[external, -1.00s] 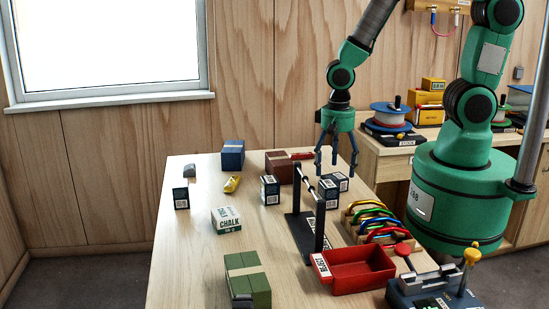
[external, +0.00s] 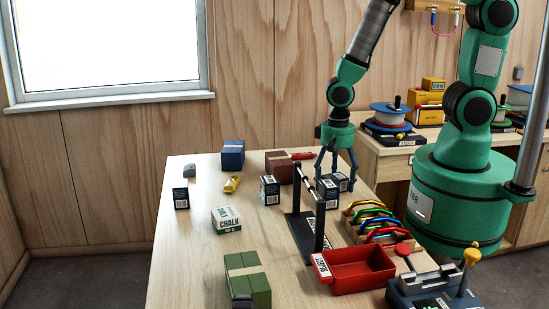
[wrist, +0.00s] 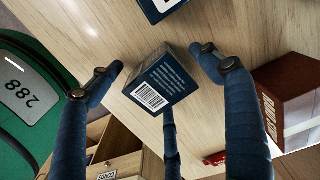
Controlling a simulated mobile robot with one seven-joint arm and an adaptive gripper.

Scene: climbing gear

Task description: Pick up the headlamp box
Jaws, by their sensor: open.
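A small dark blue box (wrist: 160,82) with a barcode and small white print lies between my fingers in the wrist view; I cannot read "headlamp" on it. In the external view this seems to be the dark box (external: 341,181) behind the black stand, partly covered by my fingers. My gripper (external: 336,177) is open, pointing down, with its fingers around the box. In the wrist view the gripper (wrist: 158,62) shows gaps between its side fingers and the box. A similar dark box (external: 328,193) stands just in front, partly hidden by the stand.
A black stand with a bar (external: 303,222) is close in front. A brown box (external: 278,167) is to the left. Other dark boxes (external: 270,190) (external: 181,199), a rack of coloured carabiners (external: 368,217) and a red bin (external: 360,272) are on the table.

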